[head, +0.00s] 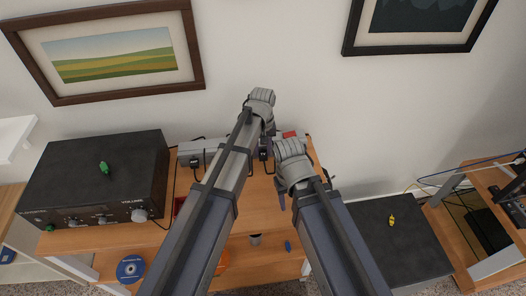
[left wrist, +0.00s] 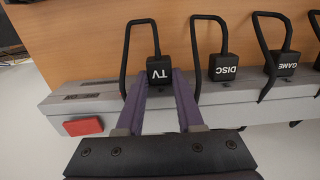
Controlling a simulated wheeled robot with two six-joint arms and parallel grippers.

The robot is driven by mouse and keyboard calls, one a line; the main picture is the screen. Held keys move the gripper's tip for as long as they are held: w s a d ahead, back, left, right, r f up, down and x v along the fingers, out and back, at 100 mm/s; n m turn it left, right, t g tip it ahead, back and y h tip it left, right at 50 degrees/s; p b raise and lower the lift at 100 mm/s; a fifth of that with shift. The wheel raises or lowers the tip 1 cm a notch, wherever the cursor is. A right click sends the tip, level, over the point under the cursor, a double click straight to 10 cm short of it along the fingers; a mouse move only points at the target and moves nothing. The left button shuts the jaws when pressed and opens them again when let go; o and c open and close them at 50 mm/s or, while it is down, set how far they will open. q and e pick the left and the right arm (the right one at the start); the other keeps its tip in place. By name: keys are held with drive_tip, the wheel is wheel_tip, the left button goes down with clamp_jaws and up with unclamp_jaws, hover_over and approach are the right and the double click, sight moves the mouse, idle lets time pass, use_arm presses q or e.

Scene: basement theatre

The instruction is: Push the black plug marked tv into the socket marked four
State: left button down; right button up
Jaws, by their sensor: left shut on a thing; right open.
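The black plug marked TV (left wrist: 159,69) has a white label and a black cord looping up and over to its left. My left gripper (left wrist: 160,74) has its purple fingers closed on the plug's two sides. In the head view, my left gripper (head: 268,130) is at the grey power strip (head: 190,148), partly behind my arm. The strip also shows in the left wrist view (left wrist: 82,104). The socket marked four cannot be made out, and whether the plug touches the strip cannot be told. My right gripper (head: 282,196) is open and empty, over the wooden shelf in front of the strip.
Black plugs marked DISC (left wrist: 222,67) and GAME (left wrist: 281,64) sit along the strip with looping cords. A red switch (left wrist: 83,126) is at its end. A black amplifier (head: 95,175) stands left on the wooden shelf (head: 262,208); a dark box (head: 395,240) stands right.

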sight(262, 152)
use_arm(q)
drive_tip(key=shift+w, duration=0.2)
drive_tip(key=shift+c, duration=2.3)
unclamp_jaws()
use_arm(e)
drive_tip(key=shift+r, duration=0.1)
use_arm(q)
wheel_tip(262, 152, up, 8)
drive_tip(key=p, duration=0.8)
drive_tip(key=shift+f, duration=0.1)
use_arm(e)
wheel_tip(262, 152, up, 8)
drive_tip(key=shift+f, duration=0.2)
use_arm(q)
drive_tip(key=s+a+m, duration=0.1)
drive_tip(key=s+m, duration=0.2)
drive_tip(key=s, duration=0.7)
drive_tip(key=s+a+m+y, duration=0.1)
drive_tip(key=s+m, duration=0.2)
drive_tip(key=s, duration=0.7)
drive_tip(key=shift+s+a, duration=0.2)
drive_tip(key=shift+a, duration=0.1)
